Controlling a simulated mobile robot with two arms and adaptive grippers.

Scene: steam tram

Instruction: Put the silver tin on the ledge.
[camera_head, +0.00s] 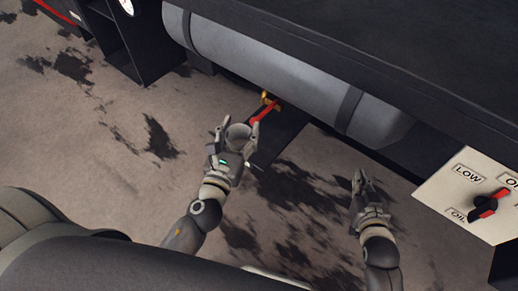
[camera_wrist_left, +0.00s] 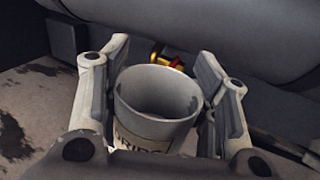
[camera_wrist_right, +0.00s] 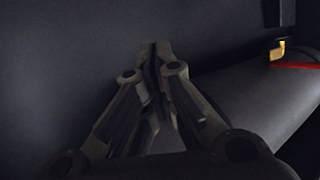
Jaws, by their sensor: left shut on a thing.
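The silver tin (camera_head: 238,133) is an open, round grey cup in my left gripper (camera_head: 239,124). In the left wrist view the tin (camera_wrist_left: 150,122) looks empty, with dark lettering on a pale label low on its near side. The fingers of the left gripper (camera_wrist_left: 162,55) stand on both sides of it. My right gripper (camera_head: 360,177) is apart to the right, below the grey cylinder, and looks empty. In the right wrist view the fingertips of the right gripper (camera_wrist_right: 160,50) are together. I cannot tell for sure which surface is the ledge.
A long grey cylinder (camera_head: 260,70) runs below a broad dark surface (camera_head: 400,40). A red handle with a brass fitting (camera_head: 268,99) sits just beyond the tin. A switch panel (camera_head: 470,190) with a red and black knob is at right. The stained floor (camera_head: 100,130) is open at left.

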